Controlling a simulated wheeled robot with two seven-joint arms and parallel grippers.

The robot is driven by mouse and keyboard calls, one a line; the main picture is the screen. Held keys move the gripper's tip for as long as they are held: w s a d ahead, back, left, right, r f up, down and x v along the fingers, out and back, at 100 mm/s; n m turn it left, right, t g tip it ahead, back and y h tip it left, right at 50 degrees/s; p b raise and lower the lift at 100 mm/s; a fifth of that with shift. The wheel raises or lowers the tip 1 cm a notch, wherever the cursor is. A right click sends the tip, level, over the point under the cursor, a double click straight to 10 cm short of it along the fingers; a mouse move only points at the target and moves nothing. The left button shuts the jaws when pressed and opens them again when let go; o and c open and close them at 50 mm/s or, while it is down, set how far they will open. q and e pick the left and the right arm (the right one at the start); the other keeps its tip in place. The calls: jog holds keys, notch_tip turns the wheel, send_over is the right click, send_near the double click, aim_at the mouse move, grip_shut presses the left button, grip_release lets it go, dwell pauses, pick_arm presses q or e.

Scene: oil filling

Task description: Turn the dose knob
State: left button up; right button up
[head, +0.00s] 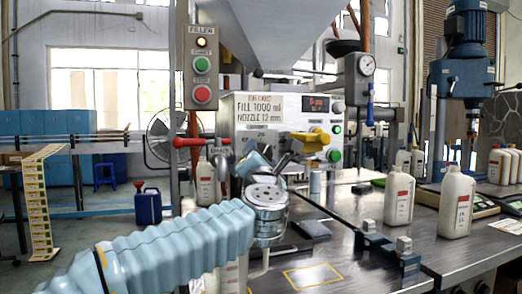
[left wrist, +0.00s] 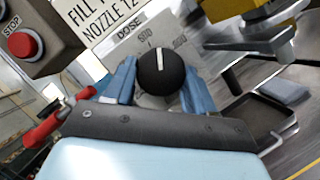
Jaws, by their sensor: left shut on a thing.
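The black round dose knob (left wrist: 161,73) is on the filling machine's front panel, under the printed word DOSE. Its white pointer line stands nearly upright in the left wrist view. The blue fingers of my left gripper (left wrist: 159,84) lie on either side of the knob and are shut on it. In the head view my left gripper (head: 268,160) is against the lower front of the machine (head: 290,108), and the wrist hides the knob there. A card on the machine reads FILL 1000 ml, NOZZLE 12 mm. My right gripper is not in view.
A yellow handle (head: 311,139) sits just right of my left gripper, and a red-handled valve (head: 190,142) just left. A button box (head: 202,68) hangs at upper left. White bottles (head: 456,203) stand on the bench at right. A blue fixture (head: 385,243) lies on the bench.

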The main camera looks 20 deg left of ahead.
pick_arm(q)
jog(key=shift+d+r+m+g+h+p, duration=0.15)
jog(key=shift+m+g+p, duration=0.8)
jog(key=shift+m, duration=2.2)
jog(key=shift+a+r+m+g+h+p, duration=0.1)
jog(key=shift+r+m+g+h+p, duration=0.25)
jog(key=shift+m+g, duration=1.9)
jog(key=shift+d+r+m+g+p, duration=0.1)
jog(key=shift+m+g+p, duration=0.45)
jog(key=shift+m, duration=3.45)
jog(key=o, duration=1)
jog(key=shift+w, duration=0.1)
jog(key=shift+o, duration=0.2)
